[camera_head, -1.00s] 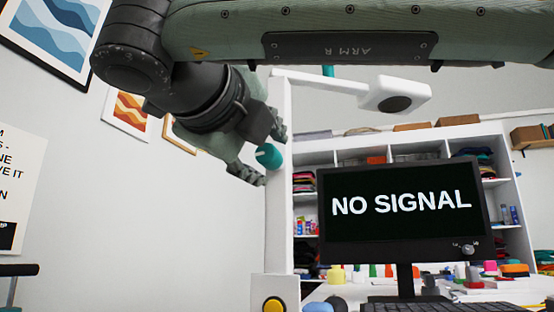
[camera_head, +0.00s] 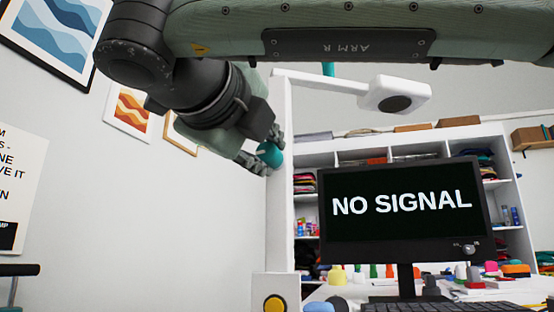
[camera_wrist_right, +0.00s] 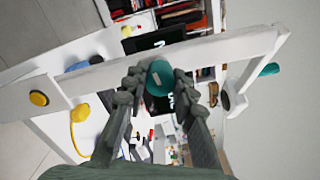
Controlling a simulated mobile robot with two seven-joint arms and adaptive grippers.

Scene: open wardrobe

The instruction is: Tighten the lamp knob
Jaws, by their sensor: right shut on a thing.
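The white lamp has an upright post (camera_head: 280,220), a slanting arm (camera_head: 318,82) and a square head (camera_head: 395,95) with a dark round face. A teal knob (camera_head: 271,155) sits on the side of the post, and it also shows in the right wrist view (camera_wrist_right: 160,78). My right gripper (camera_head: 267,151) is shut on this knob, with one finger on each side of it; the wrist view shows both fingers (camera_wrist_right: 160,82) against it. A second teal knob (camera_head: 328,69) is at the arm, partly hidden behind my right arm. My left gripper is not in view.
A monitor (camera_head: 402,240) reading "NO SIGNAL" stands right of the post, with a keyboard (camera_head: 420,307) before it. A yellow button (camera_head: 274,304) is on the lamp base. Filled white shelves (camera_head: 512,190) stand behind.

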